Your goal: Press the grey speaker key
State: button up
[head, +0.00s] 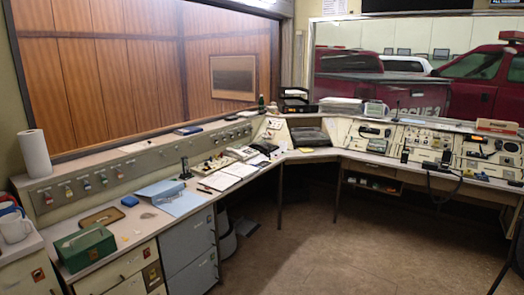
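My gripper is not in view. A long grey-cream console panel (150,158) runs along the left wall below the window. Several small coloured keys or switches (86,184) sit in a row on its near left part. A row of small round dark controls (197,137) continues along the panel toward the corner. More panels with keys, dials and handsets (420,142) stand on the right side of the desk. I cannot tell which key is the grey speaker key; the labels are too small to read.
A paper towel roll (34,153) and a white mug (14,227) stand at the left. The brown floor (330,240) in the middle is clear.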

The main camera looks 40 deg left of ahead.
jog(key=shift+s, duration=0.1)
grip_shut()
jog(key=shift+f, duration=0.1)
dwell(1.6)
